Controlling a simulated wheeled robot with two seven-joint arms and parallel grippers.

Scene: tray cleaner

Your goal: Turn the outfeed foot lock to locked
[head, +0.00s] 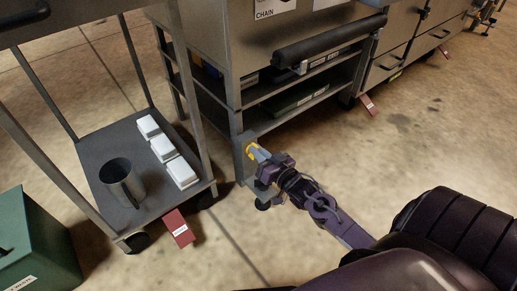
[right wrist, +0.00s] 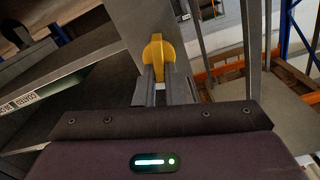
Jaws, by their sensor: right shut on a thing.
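The outfeed foot lock is a yellow turn handle (head: 251,151) low on the corner leg of the grey metal frame. In the right wrist view the yellow handle (right wrist: 155,48) has a rounded disc with an upright grip bar. My right gripper (head: 262,163) reaches it from the right and is shut on it. In the right wrist view the two fingers (right wrist: 158,78) stand on either side of the grip bar. The fingertips partly hide the handle. I cannot read any lock marking. My left gripper is not in view.
A wheeled cart (head: 91,154) with a metal mug (head: 121,181) and white blocks (head: 163,148) stands at the left, a red pedal (head: 179,228) at its base. A green bin (head: 36,245) is at the lower left. A black roller (head: 328,43) juts out above the shelves.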

